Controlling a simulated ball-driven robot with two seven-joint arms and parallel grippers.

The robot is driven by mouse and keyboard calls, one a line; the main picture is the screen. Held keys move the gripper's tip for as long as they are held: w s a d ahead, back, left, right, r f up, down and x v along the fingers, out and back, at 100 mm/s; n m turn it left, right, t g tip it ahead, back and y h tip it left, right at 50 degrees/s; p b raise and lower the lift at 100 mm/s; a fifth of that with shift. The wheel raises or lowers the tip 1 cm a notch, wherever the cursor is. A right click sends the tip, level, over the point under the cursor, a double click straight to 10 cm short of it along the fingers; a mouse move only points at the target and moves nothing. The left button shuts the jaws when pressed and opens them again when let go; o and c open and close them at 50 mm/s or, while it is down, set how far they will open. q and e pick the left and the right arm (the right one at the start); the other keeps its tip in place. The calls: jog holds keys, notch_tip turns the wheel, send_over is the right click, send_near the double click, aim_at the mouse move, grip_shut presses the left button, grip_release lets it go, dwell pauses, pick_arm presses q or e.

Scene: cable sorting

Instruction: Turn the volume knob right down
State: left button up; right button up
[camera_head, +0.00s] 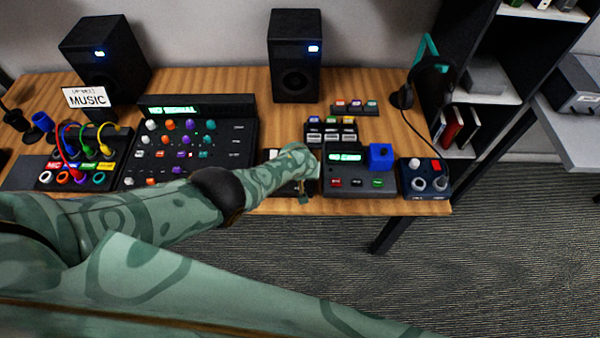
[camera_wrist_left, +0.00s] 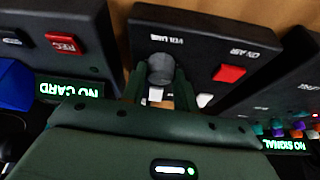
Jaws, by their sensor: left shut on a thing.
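The volume knob (camera_wrist_left: 160,68) is a grey round knob on a dark box (camera_wrist_left: 205,45) marked VOLUME and ON AIR, with a red button (camera_wrist_left: 229,73) beside it. In the left wrist view the fingers of my left gripper (camera_wrist_left: 159,84) stand on either side of the knob and are shut on it. In the head view my left gripper (camera_head: 304,188) reaches down at the desk's front edge, and my forearm and hand hide the knob and most of the box. The knob's pointer cannot be made out. My right gripper is not in view.
A mixer (camera_head: 190,150) with several coloured knobs stands left of the box. A recorder (camera_head: 357,184) with a blue block (camera_head: 380,157) stands close on its right. Two speakers (camera_head: 296,60) are at the back of the wooden desk (camera_head: 240,82). A headphone stand (camera_head: 402,97) is at the right.

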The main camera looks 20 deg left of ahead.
pick_arm(q)
jog(key=shift+n, duration=0.5)
jog(key=o, duration=1)
jog(key=shift+c, duration=0.2)
jog(key=p+v, duration=1.6)
jog(key=shift+d+p, duration=0.3)
jog(key=shift+d, duration=0.1)
jog(key=shift+w+r, duration=0.1)
